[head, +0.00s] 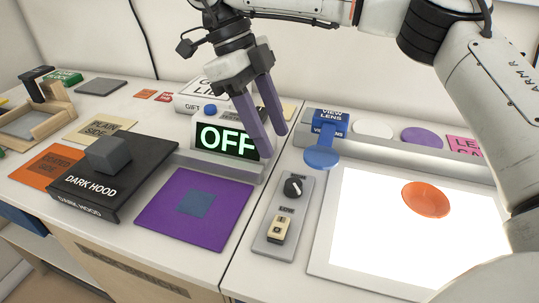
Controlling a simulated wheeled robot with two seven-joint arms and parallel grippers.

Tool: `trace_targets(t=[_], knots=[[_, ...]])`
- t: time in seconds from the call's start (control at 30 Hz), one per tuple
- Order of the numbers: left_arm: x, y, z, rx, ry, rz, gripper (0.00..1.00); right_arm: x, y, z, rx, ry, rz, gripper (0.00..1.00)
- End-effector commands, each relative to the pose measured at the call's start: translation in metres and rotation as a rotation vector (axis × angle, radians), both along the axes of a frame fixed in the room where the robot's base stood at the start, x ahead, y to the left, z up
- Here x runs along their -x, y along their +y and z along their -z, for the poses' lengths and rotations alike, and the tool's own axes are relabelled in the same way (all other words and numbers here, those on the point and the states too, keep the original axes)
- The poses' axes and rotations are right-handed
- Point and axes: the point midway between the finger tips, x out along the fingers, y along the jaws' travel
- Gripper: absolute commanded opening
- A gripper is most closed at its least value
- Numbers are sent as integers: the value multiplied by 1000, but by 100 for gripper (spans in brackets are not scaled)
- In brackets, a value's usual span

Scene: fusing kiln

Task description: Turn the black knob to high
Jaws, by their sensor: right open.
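The black knob (293,186) sits on a grey control plate (268,240) in the middle of the head view, with a white pointer mark on it. A small label reading LOW is below the knob, and a cream rocker switch (280,228) is lower on the plate. My right gripper (268,143) comes in from above with its two purple fingers apart and empty. The fingers are above and to the left of the knob, in front of the display (226,138) that reads OFF, and do not touch the knob. My left gripper is not in view.
A blue view lens (321,157) stands behind the plate. A lit white panel (365,238) with an orange disc (427,199) lies to the right. A purple mat (234,220) and a black DARK HOOD box (118,187) are to the left.

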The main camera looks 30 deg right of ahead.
Motion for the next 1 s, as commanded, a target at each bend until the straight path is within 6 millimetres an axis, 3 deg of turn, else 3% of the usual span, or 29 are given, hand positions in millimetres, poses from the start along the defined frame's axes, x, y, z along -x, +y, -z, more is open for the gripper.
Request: trace_targets(t=[0.3,0.5,0.7,0.97,1.0], knots=[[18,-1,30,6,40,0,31,17,-11,52,-3,3,0,46],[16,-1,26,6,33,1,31,27,-18,78,-1,2,0,46],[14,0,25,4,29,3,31,32,-21,91,-2,1,1,46],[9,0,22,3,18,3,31,32,-22,93,-2,0,1,46],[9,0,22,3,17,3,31,32,-22,93,-2,0,1,43]])
